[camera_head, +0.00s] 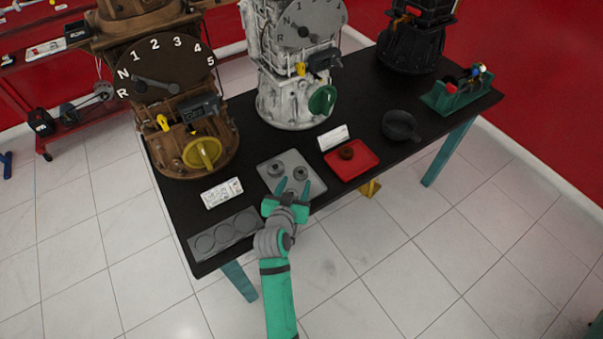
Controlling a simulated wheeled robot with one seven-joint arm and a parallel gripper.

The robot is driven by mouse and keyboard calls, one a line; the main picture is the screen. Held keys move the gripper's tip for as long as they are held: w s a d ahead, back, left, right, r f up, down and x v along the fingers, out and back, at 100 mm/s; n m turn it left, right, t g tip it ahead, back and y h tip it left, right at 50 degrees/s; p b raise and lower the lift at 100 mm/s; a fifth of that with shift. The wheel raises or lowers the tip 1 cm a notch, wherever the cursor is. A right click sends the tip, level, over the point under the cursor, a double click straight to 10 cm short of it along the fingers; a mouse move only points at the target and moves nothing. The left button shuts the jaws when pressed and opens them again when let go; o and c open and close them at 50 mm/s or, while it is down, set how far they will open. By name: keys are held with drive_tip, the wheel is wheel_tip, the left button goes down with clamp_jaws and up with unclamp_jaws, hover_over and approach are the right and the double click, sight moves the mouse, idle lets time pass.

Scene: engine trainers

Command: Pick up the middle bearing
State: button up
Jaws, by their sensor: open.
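Two small grey ring-like bearings show on a grey square tray (264,166) near the front edge of the black table. One bearing (276,170) is on the left and the other (301,173) is on the right. My gripper (294,183) is open and empty, its two green fingers pointing at the tray from the front, close to the right bearing. I cannot tell whether the fingertips touch anything. My gripper covers the front part of the tray, so a further bearing there could be hidden. I cannot tell which bearing is the middle one.
A grey plate with round recesses (225,235) lies front left on the table (245,155). A red tray (365,163) holds a dark ring (346,153). A black pan (400,125), white cards (222,193) and large brown (185,135) and white (285,105) engine trainers stand around.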

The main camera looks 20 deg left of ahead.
sight(300, 172)
drive_tip(key=shift+r+x, duration=0.1)
drive_tip(key=shift+x, duration=1.3)
drive_tip(key=shift+r+x, duration=0.15)
drive_tip(key=shift+x, duration=1.3)
drive_tip(key=c, duration=0.9)
drive_tip(key=shift+r, duration=0.1)
drive_tip(key=shift+c, duration=0.2)
